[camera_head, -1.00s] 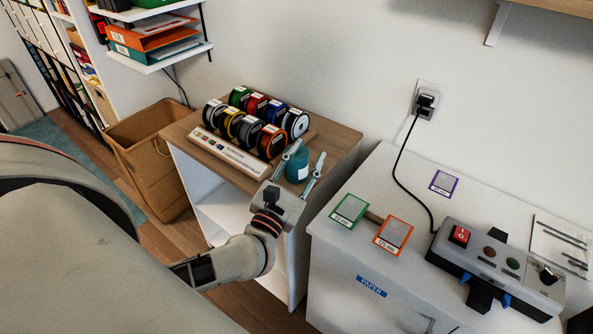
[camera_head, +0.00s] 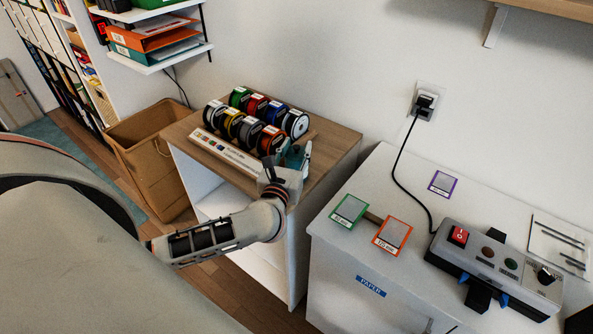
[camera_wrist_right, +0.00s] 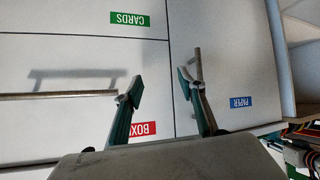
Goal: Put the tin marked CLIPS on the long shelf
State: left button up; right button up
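A small teal tin (camera_head: 293,157) is at the front right of the wooden-topped cabinet, partly hidden by my left gripper. No CLIPS label can be read on it. My left gripper (camera_head: 293,152) has one finger on either side of the tin; whether the fingers press on it cannot be told. A wooden wall shelf (camera_head: 552,6) shows only in part at the top right of the head view; I cannot tell if it is the long shelf. My right gripper (camera_wrist_right: 160,88) is open and empty in the right wrist view, in front of white drawer fronts.
Several wire spools (camera_head: 252,125) stand behind the tin on the wooden top (camera_head: 335,148). A white cabinet (camera_head: 345,262) at the right bears coloured cards and a grey switch box (camera_head: 497,268). A cardboard bin (camera_head: 150,150) stands at left. A white shelf (camera_head: 150,65) holds folders.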

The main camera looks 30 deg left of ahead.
pick_arm(q)
jog(key=shift+w, duration=0.1)
grip_shut()
